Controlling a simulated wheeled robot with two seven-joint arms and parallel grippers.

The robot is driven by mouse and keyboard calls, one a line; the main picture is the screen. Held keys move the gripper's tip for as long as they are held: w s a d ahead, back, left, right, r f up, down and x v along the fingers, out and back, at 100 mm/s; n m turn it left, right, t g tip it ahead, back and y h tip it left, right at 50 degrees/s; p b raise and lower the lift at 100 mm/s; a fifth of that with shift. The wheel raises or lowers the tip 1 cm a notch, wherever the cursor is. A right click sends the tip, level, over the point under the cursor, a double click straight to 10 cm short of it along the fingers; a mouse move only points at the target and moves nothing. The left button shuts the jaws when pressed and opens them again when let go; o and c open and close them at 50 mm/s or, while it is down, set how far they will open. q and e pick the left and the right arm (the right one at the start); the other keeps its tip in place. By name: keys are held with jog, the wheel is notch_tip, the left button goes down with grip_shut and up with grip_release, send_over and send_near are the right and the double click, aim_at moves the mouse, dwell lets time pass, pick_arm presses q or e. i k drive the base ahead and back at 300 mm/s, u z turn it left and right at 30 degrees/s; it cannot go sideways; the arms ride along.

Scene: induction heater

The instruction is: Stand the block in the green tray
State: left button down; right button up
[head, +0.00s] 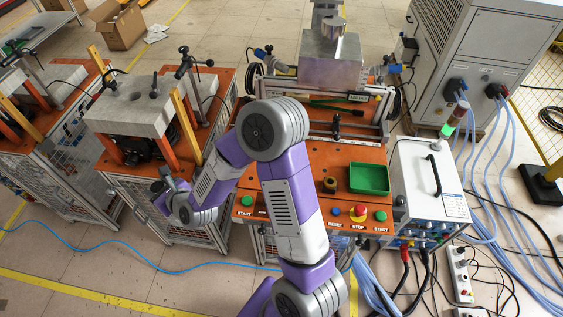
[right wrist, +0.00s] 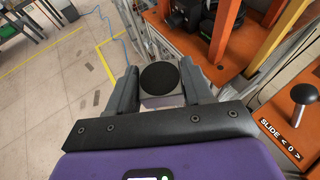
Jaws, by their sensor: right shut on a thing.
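The green tray (head: 369,191) is empty and lies on the right part of the orange bench top in the head view. My right gripper (head: 165,183) is far to the left of it, beside the left workstation. In the right wrist view, my right gripper (right wrist: 160,88) is shut on the block (right wrist: 160,101), which is light grey with a round black face toward the camera. The block's far side is hidden, and it is hard to make out in the head view. My left gripper is not in view.
A white power unit (head: 428,190) stands right of the tray. The left workstation (head: 130,105) is close behind my right gripper.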

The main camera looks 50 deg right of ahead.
aim_at(374, 181)
jog(key=u, duration=1.6)
jog(key=k, duration=1.95)
jog(key=z, duration=2.45)
